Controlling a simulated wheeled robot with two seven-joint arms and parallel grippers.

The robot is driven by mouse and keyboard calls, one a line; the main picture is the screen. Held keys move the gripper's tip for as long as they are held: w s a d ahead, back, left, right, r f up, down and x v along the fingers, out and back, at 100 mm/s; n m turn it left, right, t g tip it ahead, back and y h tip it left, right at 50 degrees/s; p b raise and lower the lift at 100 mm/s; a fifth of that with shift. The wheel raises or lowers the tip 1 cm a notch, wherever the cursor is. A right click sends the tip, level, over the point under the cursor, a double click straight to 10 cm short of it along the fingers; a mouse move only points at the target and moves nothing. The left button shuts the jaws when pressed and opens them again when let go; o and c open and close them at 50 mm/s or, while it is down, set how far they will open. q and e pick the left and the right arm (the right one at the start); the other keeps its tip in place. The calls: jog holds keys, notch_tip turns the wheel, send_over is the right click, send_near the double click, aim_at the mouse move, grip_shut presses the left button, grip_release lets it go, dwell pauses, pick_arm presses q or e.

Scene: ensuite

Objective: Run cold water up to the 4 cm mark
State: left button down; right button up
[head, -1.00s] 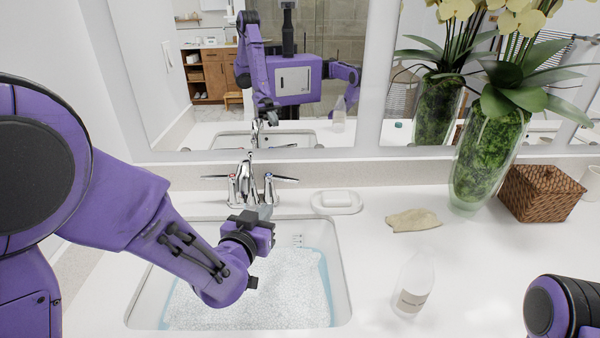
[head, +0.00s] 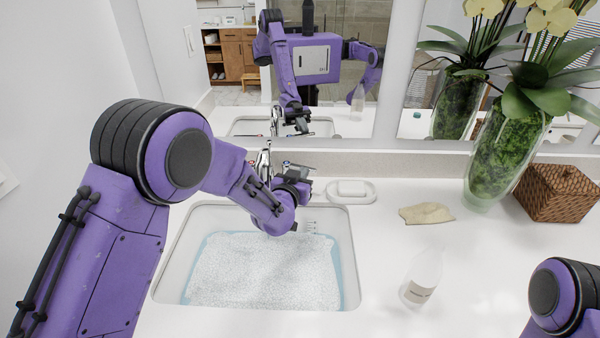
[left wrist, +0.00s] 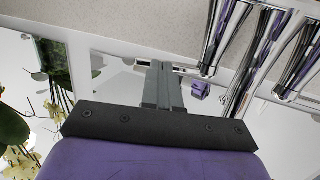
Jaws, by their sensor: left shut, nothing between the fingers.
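The white sink (head: 172,262) holds water (head: 262,275) with a pale, speckled look and blue edges. A small dark scale (head: 311,226) is on the sink's back wall, right of my left wrist; its figures are too small to read. The chrome faucet (head: 264,160) stands behind the sink, its right side largely hidden by my left arm. My left gripper (head: 296,172) is shut and empty beside the faucet's right side. In the left wrist view its closed fingers (left wrist: 162,85) point toward the mirror, with chrome faucet parts (left wrist: 230,35) to their right. My right gripper is out of view.
A soap bar on a white dish (head: 351,190) lies right of the faucet. A beige cloth (head: 426,213) and a clear bottle (head: 422,278) are on the counter to the right. A tall plant vase (head: 500,160) and a wicker box (head: 556,192) stand farther right.

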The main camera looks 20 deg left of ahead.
pick_arm(q)
jog(key=shift+w+d+b, duration=0.25)
jog(key=shift+w+d, duration=0.05)
jog(key=shift+w, duration=0.25)
jog(key=shift+w+d+b, duration=0.2)
jog(key=shift+w+d, duration=0.1)
jog(key=shift+w, duration=0.25)
jog(key=shift+r, duration=0.1)
jog(key=s+d+r, duration=0.2)
jog(key=s+d, duration=0.2)
jog(key=s, duration=0.9)
jog(key=shift+s+b, duration=0.15)
jog(key=shift+b, duration=0.3)
jog(key=shift+r, duration=0.1)
